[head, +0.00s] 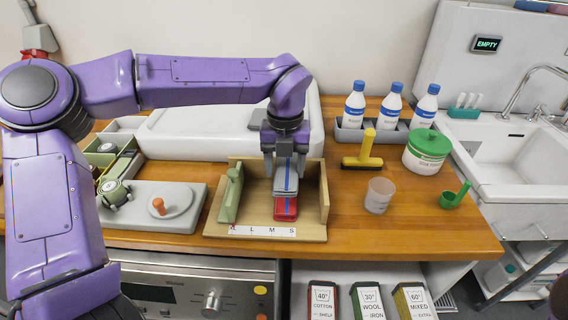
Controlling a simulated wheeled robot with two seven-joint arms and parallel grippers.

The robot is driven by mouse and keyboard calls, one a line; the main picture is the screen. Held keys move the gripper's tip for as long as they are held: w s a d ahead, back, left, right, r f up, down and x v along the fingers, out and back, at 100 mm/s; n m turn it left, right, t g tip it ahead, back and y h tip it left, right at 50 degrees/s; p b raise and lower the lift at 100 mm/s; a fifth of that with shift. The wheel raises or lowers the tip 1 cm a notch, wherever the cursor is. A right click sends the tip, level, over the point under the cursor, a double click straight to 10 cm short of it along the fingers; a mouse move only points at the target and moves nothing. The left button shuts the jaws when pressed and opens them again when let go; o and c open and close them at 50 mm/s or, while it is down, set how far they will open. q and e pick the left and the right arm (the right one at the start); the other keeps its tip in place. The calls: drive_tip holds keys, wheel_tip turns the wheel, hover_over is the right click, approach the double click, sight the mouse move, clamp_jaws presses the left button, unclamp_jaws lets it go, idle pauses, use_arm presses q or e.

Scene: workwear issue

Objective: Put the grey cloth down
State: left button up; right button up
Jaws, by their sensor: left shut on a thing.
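My left gripper (286,157) points down over the wooden sorting tray and is shut on the grey cloth (286,182). The cloth is a small folded grey bundle with a blue edge. It is right above a folded red cloth (285,209), whose near part shows below it. I cannot tell whether the two touch. The wooden tray (252,212) has side walls, a green block at its left and a front label strip with letters. My right gripper is not in view.
A white basin-like unit (190,135) stands behind the tray. A grey plate (183,217) with a dish is at left. At right are a yellow-handled brush (365,150), a clear cup (379,196), a green-lidded tub (425,153) and several blue-capped bottles. Bare worktop (345,215) lies right of the tray.

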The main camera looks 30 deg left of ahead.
sight(285, 168)
use_arm(q)
drive_tip(key=shift+f+b, duration=0.4)
drive_tip(key=shift+f, duration=0.2)
drive_tip(key=o, duration=1)
drive_tip(key=shift+o, duration=0.2)
drive_tip(key=shift+s+r, duration=0.1)
wheel_tip(285, 168, up, 13)
drive_tip(key=shift+p, duration=0.4)
drive_tip(key=shift+r, duration=0.1)
